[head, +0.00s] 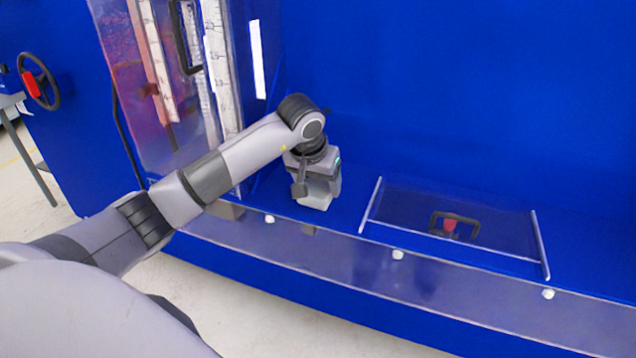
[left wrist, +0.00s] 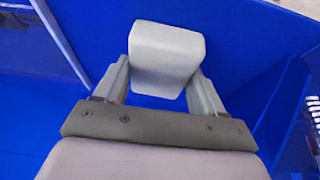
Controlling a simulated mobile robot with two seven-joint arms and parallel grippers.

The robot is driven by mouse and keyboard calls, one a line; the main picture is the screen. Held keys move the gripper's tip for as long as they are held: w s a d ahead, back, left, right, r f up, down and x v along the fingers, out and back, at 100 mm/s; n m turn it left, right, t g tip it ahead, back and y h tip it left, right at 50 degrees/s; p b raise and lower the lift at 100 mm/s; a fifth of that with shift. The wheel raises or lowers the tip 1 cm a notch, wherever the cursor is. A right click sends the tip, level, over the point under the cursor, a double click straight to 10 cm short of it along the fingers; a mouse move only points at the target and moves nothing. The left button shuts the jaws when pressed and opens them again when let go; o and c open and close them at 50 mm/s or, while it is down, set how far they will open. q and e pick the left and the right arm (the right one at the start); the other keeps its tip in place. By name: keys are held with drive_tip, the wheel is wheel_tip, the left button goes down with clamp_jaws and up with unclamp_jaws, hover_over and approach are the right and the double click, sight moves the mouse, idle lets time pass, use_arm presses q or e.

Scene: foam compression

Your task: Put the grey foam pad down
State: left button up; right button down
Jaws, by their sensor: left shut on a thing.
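The grey foam pad (left wrist: 167,52) is a light grey block with rounded edges in the left wrist view. It sits between the two fingers of my left gripper (left wrist: 160,84), which is shut on it. In the head view my left gripper (head: 317,192) points down over the blue ledge (head: 352,182), close to the back wall. I cannot clearly tell the pad from the gripper there, nor whether its underside touches the blue surface. My right gripper is not in view.
A clear panel (head: 490,212) with pale side rails and a black-and-red handle (head: 452,224) lies right of my gripper. A clear door (head: 160,75) stands at left. A clear strip with white knobs (head: 398,255) runs along the front edge. A handwheel (head: 40,85) is far left.

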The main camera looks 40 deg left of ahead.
use_arm(q)
drive_tip(key=o, duration=1.1)
drive_tip(key=shift+f, duration=0.1)
drive_tip(key=shift+c, duration=0.2)
drive_tip(key=shift+r, duration=0.2)
